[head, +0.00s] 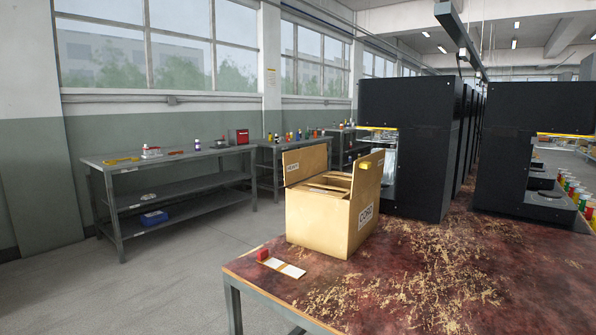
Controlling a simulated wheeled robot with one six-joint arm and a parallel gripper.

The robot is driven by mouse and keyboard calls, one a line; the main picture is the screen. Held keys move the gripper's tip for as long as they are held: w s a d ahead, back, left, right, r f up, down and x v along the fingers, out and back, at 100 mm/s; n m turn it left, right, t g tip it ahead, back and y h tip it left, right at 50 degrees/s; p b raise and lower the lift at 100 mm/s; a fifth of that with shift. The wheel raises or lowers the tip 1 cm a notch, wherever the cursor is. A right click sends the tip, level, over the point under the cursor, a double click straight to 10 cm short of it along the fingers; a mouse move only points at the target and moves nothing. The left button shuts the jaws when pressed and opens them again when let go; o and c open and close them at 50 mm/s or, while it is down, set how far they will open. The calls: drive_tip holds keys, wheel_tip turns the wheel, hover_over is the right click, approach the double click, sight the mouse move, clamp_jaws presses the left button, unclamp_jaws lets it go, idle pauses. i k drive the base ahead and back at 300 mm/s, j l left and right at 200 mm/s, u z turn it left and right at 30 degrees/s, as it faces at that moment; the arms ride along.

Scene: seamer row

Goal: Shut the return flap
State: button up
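A tan box (317,222) stands upright on the near table (400,290), close to its left edge. A white label with dark letters is on the box's right side. I cannot tell which raised flap is the return flap. My gripper is not in view.
Pale shavings (445,275) litter the table. Tall black machines (412,148) stand close behind and right of the box. Grey benches (175,188) line the window wall. The floor left is clear.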

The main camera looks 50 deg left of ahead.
sight(374, 171)
drive_tip(key=u, duration=1.3)
